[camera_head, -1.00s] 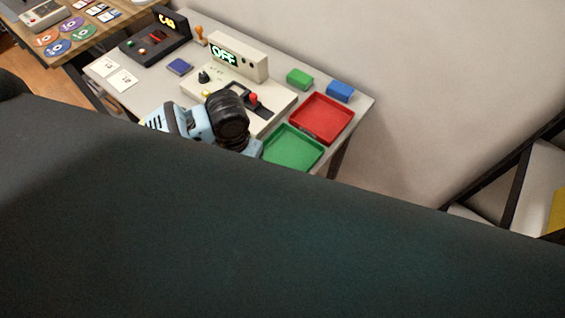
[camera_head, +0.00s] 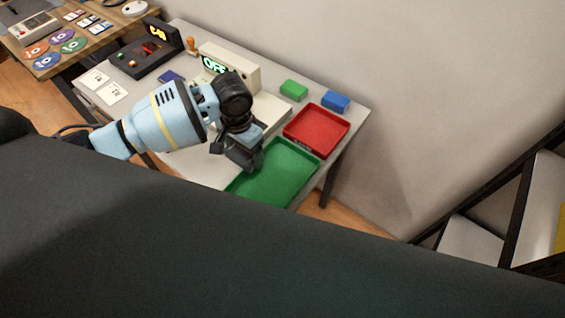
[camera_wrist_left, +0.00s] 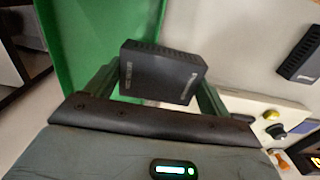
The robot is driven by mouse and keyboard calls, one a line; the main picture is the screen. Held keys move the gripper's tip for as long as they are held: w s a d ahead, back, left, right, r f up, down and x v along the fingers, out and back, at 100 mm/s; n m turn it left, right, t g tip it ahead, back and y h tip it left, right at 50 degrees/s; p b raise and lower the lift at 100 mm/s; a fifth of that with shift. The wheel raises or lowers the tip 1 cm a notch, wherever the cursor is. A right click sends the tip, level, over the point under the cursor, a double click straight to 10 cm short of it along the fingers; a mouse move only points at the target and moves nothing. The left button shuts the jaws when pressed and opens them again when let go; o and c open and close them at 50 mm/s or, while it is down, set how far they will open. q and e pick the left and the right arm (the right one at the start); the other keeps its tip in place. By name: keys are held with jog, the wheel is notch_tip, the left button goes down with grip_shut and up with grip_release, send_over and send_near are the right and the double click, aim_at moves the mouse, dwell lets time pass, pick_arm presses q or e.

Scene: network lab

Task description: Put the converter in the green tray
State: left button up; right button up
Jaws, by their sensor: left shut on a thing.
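My left gripper (camera_head: 243,160) is over the left edge of the green tray (camera_head: 285,165) in the head view. In the left wrist view, the gripper (camera_wrist_left: 155,90) is shut on the converter (camera_wrist_left: 162,72), a black box with small lettering, tilted between the two fingers. The green tray (camera_wrist_left: 75,50) lies behind and beside it there; I cannot tell how high the converter is above it. In the head view the arm and gripper mostly hide the converter. My right gripper is not in view.
A red tray (camera_head: 317,130) adjoins the green one, with green (camera_head: 293,90) and blue (camera_head: 336,102) blocks behind. A console reading OFF (camera_head: 231,67) stands behind my arm. Another black box (camera_wrist_left: 302,55) lies at the right in the left wrist view.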

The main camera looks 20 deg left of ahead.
pick_arm(q)
send_over(286, 167)
jog(key=shift+f, duration=0.5)
jog(key=shift+f+b, duration=0.4)
jog(key=shift+f, duration=1.4)
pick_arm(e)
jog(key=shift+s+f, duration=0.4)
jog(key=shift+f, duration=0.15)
pick_arm(q)
jog(key=o, duration=1.1)
jog(key=shift+f, duration=0.1)
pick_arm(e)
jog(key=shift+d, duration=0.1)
pick_arm(q)
jog(key=shift+r+p, duration=0.7)
jog(key=shift+r, duration=5.5)
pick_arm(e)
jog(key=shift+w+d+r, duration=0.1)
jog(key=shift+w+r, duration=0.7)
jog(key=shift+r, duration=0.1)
